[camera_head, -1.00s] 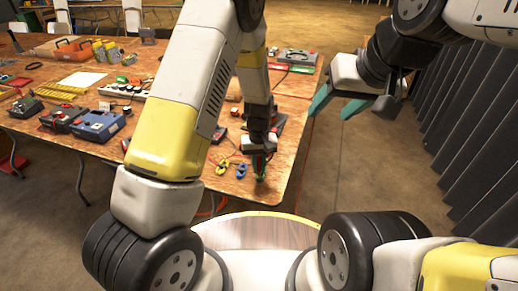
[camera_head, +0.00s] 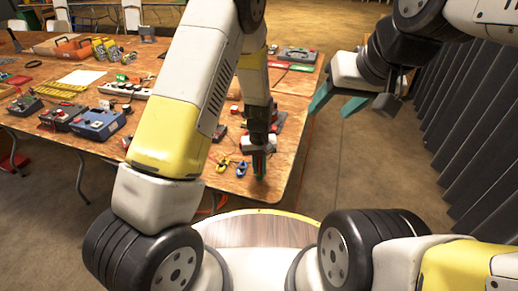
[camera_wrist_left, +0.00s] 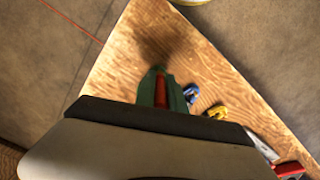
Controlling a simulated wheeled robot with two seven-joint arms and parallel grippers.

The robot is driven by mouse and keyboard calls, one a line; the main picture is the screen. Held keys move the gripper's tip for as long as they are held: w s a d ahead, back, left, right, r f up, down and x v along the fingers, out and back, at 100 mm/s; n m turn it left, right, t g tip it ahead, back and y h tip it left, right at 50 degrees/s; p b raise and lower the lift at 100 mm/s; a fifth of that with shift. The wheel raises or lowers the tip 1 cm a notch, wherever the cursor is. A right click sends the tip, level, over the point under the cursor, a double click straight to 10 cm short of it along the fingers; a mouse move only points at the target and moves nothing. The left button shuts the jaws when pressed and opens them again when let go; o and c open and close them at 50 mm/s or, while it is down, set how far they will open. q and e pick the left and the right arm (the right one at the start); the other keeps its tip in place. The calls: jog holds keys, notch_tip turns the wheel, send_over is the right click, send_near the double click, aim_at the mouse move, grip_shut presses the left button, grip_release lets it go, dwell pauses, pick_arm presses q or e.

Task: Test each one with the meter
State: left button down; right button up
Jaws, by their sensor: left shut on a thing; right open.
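My left gripper (camera_head: 259,172) is low over the near right corner of the wooden table. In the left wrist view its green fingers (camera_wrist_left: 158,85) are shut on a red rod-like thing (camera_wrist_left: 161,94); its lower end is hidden. A blue clip (camera_head: 241,169) and a yellow clip (camera_head: 222,166) lie just left of this gripper in the head view. A blue boxed instrument (camera_head: 98,124) and a dark instrument (camera_head: 62,117) stand at the table's left front. I cannot tell which is the meter. My right gripper (camera_head: 330,108) is open and empty, beyond the table's right edge.
The wooden table (camera_head: 170,160) also carries a white power strip (camera_head: 124,90), an orange toolbox (camera_head: 75,47) and a grey device (camera_head: 297,54). Dark items behind my left wrist are partly hidden. Dark ribbed panels (camera_head: 470,120) stand at the right; the floor between is clear.

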pick_arm(q)
jog(key=shift+f, duration=0.25)
dwell(0.5)
jog(key=c, duration=1)
grip_release()
jog(key=shift+r, duration=3.75)
